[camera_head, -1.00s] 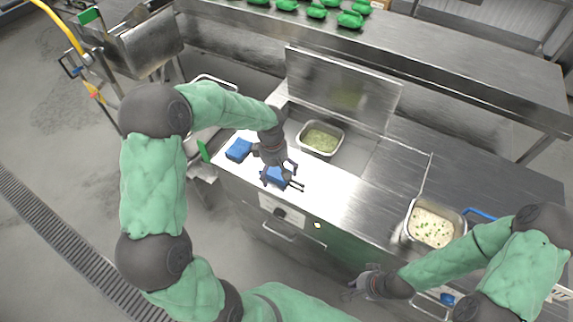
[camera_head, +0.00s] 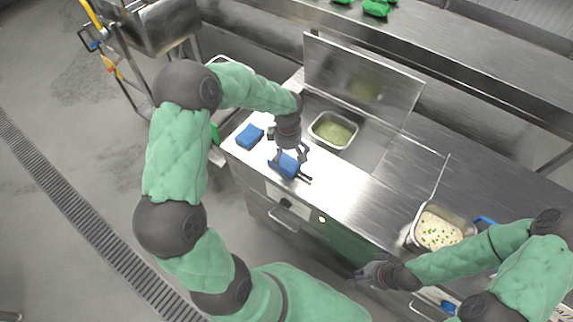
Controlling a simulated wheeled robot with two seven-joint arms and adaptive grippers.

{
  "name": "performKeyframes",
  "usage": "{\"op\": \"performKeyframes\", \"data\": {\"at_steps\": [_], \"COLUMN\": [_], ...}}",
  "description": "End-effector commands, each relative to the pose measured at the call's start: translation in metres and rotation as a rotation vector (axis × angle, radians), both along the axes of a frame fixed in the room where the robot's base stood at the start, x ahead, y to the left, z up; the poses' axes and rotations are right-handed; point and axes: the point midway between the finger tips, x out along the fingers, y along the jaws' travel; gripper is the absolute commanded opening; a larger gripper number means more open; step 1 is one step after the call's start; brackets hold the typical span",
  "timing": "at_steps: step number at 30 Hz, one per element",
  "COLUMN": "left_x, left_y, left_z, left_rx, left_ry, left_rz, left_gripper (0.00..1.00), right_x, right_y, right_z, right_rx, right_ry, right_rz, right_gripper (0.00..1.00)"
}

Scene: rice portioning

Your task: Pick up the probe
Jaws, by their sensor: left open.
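A blue object with a thin dark part sticking out at its right end (camera_head: 285,166) lies on the steel counter near its front edge. I take it to be the probe with its case, but it is too small to be sure. My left gripper (camera_head: 290,157) is open just above and behind it, fingers spread and pointing down. Whether a finger touches it I cannot tell. My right gripper (camera_head: 366,275) hangs in front of the counter, away from the blue object; its fingers are too small to read.
A second blue block (camera_head: 250,136) lies to the left. A pan of green food (camera_head: 333,131) sits in the counter behind, before a raised steel lid (camera_head: 362,80). A pan of rice (camera_head: 440,229) is at the right. The counter's middle is bare.

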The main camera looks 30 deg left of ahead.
Motion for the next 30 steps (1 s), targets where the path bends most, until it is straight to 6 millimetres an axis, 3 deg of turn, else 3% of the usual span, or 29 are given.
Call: {"op": "performKeyframes", "data": {"at_steps": [7, 15, 17, 21, 30], "left_x": [0.0, 0.001, 0.001, 0.001, 0.001], "left_y": [-0.002, -0.002, -0.002, -0.002, -0.002], "left_z": [-0.036, -0.04, -0.04, -0.04, -0.04], "left_rx": [-0.001, -0.001, -0.001, -0.001, -0.001], "left_ry": [0.003, 0.0, 0.0, 0.0, 0.0], "left_rz": [0.0, 0.0, 0.0, 0.0, 0.0], "left_gripper": [1.0, 1.0, 0.86, 0.46, 0.44], "right_x": [0.0, 0.0, 0.0, 0.0, 0.0], "right_y": [0.0, 0.0, 0.0, 0.0, 0.0], "right_z": [-0.006, -0.006, -0.006, -0.006, -0.006], "right_rx": [0.0, 0.0, 0.0, 0.0, 0.0], "right_ry": [0.0, 0.0, 0.0, 0.0, 0.0], "right_rz": [0.0, 0.0, 0.0, 0.0, 0.0], "right_gripper": [0.0, 0.0, 0.0, 0.0, 0.0]}}
